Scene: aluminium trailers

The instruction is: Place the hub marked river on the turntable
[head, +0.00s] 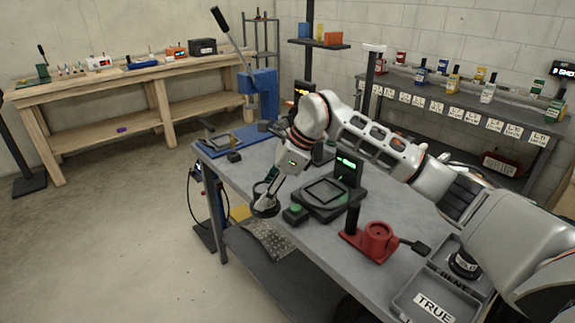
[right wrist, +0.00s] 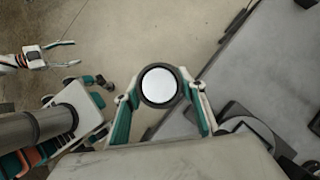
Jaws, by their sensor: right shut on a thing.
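My right gripper (head: 272,186) is shut on a dark round hub (head: 265,207), held near the left edge of the grey bench (head: 228,172). In the right wrist view, the hub (right wrist: 159,86) shows a dark rim and plain white top between the two fingertips; no readable mark shows. A red stand (head: 378,240) with a round top and black post is to the right; it may be the turntable, but no label confirms this. My left gripper (right wrist: 70,54) shows only in the right wrist view, fingers apart and empty.
A black device (head: 325,197) with a green display stands between the hub and the red stand. Trays marked BENT and TRUE (head: 432,308) are at the lower right; another dark hub (head: 465,264) sits in the BENT tray. A blue press (head: 262,95) stands behind.

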